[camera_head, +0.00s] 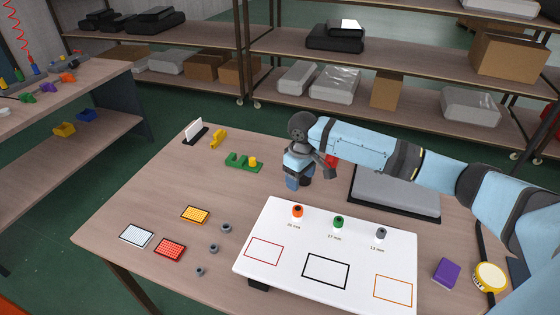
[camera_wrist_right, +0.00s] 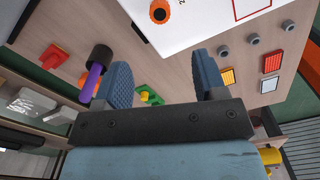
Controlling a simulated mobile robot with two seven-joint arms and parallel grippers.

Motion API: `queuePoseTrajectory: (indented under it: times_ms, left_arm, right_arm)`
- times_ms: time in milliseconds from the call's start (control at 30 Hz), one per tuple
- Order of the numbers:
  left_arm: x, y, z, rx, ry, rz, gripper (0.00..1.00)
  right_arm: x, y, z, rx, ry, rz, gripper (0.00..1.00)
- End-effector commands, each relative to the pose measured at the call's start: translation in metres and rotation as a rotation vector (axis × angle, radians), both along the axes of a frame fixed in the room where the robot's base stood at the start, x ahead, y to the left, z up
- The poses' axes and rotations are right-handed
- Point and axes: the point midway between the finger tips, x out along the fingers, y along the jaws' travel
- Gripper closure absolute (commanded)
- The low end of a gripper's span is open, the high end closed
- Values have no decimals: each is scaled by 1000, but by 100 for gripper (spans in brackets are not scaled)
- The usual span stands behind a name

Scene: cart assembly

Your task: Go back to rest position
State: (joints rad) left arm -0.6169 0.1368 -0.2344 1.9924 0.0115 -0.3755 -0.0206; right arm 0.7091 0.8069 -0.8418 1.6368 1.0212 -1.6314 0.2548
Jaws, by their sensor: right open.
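My right gripper (camera_head: 292,182) hangs above the wooden table, just behind the upper left part of the white board (camera_head: 385,243). In the right wrist view its two blue fingers (camera_wrist_right: 162,78) stand wide apart with nothing held between them. My right arm reaches in from the right side of the head view, over the back of the table. My left gripper is not in view. Orange (camera_head: 297,211), green (camera_head: 338,221) and grey (camera_head: 381,232) sockets stand on the white board. The three outlined rectangles on the board are empty.
A green piece with a yellow part (camera_head: 243,162) lies left of the gripper. A grey tray (camera_head: 395,190) lies behind the board under my arm. A purple block (camera_head: 447,272) and yellow gauge (camera_head: 490,277) lie at right. Small boxes and grey rings (camera_head: 214,248) lie at left.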

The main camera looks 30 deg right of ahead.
Motion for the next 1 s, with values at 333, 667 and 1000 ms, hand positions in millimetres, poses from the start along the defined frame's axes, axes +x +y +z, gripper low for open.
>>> queuePoseTrajectory:
  times_ms: [333,667,1000]
  left_arm:
    - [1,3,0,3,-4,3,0]
    - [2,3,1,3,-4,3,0]
    - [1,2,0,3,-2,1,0]
  right_arm:
    - [-18,29,-19,21,-10,55,35]
    - [-127,145,-68,154,-133,196,35]
    - [-237,160,-61,195,-273,54,35]
